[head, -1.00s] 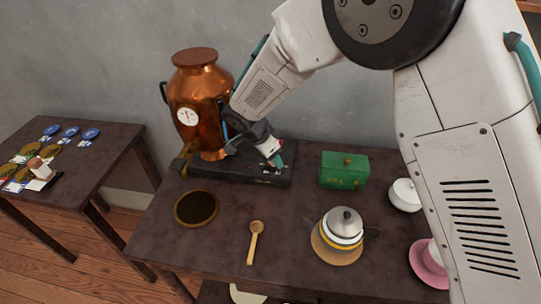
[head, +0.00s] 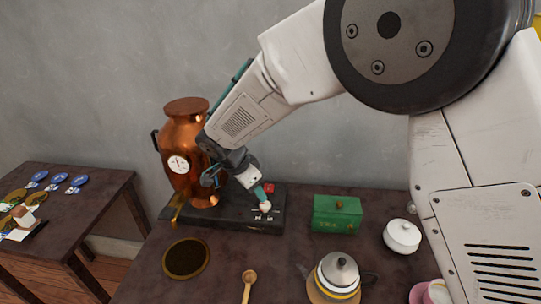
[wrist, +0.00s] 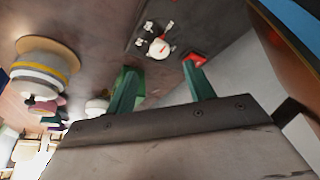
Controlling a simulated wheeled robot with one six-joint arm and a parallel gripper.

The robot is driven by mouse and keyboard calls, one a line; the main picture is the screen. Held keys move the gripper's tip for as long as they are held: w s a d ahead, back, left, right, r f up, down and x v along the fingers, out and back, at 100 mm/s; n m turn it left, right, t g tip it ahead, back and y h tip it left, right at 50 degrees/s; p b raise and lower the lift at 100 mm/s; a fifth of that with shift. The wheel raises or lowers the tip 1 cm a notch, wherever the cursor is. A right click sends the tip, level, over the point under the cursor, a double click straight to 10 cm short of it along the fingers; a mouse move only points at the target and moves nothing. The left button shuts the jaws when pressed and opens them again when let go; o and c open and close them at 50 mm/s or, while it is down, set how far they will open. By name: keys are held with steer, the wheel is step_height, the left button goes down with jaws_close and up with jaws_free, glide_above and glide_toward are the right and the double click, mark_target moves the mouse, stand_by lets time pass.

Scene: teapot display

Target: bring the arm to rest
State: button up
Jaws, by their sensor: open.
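My gripper (head: 240,186) is open and empty. It hangs above the black base (head: 195,221) in front of the copper urn (head: 184,135). In the wrist view its two teal fingers (wrist: 158,70) stand apart with nothing between them. A white round knob (head: 265,206) and a red switch (head: 269,188) on the base show close to one finger in the head view. They also show beyond the fingertips in the wrist view, as the knob (wrist: 159,49) and the switch (wrist: 195,58). I cannot tell whether a finger touches either. My arm reaches in from the upper right.
A green tea box (head: 337,216), a white lidded bowl (head: 402,236) and a silver-lidded pot (head: 339,272) stand right of the base. A round dark-filled dish (head: 186,259) and a wooden spoon (head: 249,285) lie in front. A side table (head: 80,205) stands left.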

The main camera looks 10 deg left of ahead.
steer(key=s+d+r+n+y, duration=0.1)
steer(key=s+d+r+n, duration=0.2)
steer(key=s+d+r, duration=0.3)
steer(key=s+d+r+n+g+y, duration=0.1)
steer(key=s+d+r, duration=0.5)
steer(key=s+d, duration=0.7)
steer(key=s+d+r+n+y, duration=0.1)
steer(key=s+d+r+n, duration=0.3)
steer(key=d, duration=1.8)
steer(key=s+r, duration=0.3)
steer(key=s, duration=0.2)
steer(key=shift+s+d+n+g, duration=0.2)
steer(key=shift+s+n+g, duration=0.1)
steer(key=shift+g, duration=0.1)
